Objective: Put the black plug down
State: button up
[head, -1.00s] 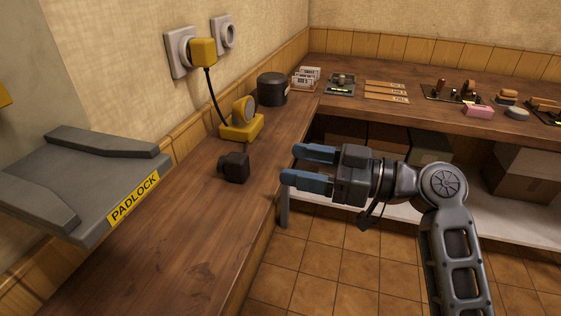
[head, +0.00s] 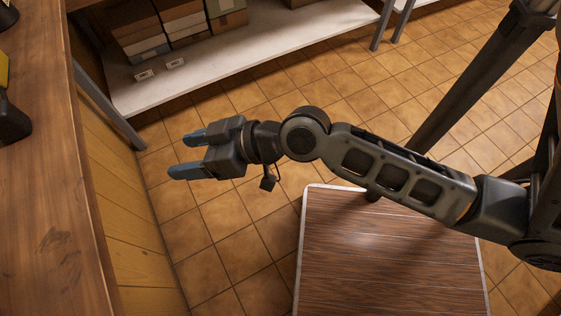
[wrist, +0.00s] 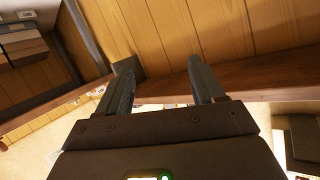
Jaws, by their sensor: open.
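The black plug (head: 12,122) stands on the wooden counter at the left edge of the head view, partly cut off by the frame. My gripper (head: 177,155) is open, with its blue fingers pointing left and nothing between them. It is to the right of the counter's front edge, over the tiled floor, clearly apart from the plug. In the wrist view my gripper (wrist: 160,85) also shows two spread, empty fingers. I cannot make out the plug for certain in the wrist view.
The wooden counter (head: 50,200) runs along the left, its front covered by wood panelling. A pale low shelf (head: 230,65) holds several boxes at the back. Tiled floor (head: 215,225) lies open below my gripper. A yellow thing is cut off at the left edge.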

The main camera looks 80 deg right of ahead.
jog(key=s+a+r, duration=0.2)
jog(key=s+r, duration=0.1)
jog(key=s, duration=0.6)
jog(key=s+a+r+n+t+h, duration=0.1)
jog(key=s+r, duration=0.2)
jog(key=s, duration=0.6)
jog(key=shift+s+a+r, duration=0.15)
jog(key=shift+s+a, duration=0.15)
jog(key=shift+a, duration=0.1)
notch_tip(320, 180, up, 4)
jog(key=p, duration=0.3)
jog(key=shift+f+p, duration=0.2)
jog(key=shift+p, duration=0.15)
